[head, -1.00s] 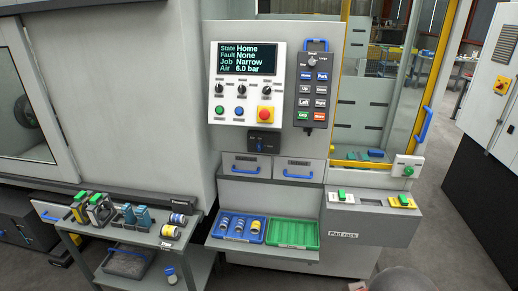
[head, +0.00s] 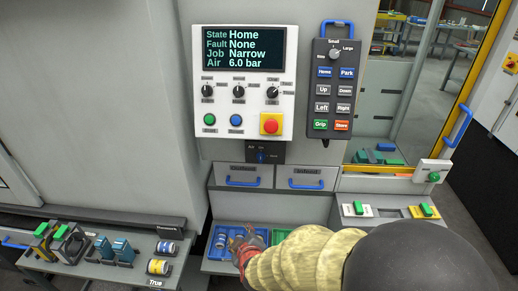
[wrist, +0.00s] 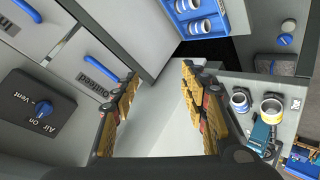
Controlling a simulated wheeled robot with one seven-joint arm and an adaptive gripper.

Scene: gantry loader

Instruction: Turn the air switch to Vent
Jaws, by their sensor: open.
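The air switch (head: 263,156) is a dark box with a blue knob, under the white control panel. In the wrist view the air switch (wrist: 40,103) is at the left, with its blue knob and the words Air, On and Vent. My gripper (head: 246,246) is below the switch in the head view, in front of the blue tray. In the wrist view my gripper (wrist: 158,80) is open and empty, with its fingers apart and the switch off to their left, untouched.
The display (head: 243,48) reads Air 6.0 bar, State Home. Two drawers with blue handles (head: 243,182) sit just below the switch. A pendant (head: 333,88) hangs at the right. The blue tray (head: 214,250) holds rings. A side bench (head: 95,268) stands at lower left.

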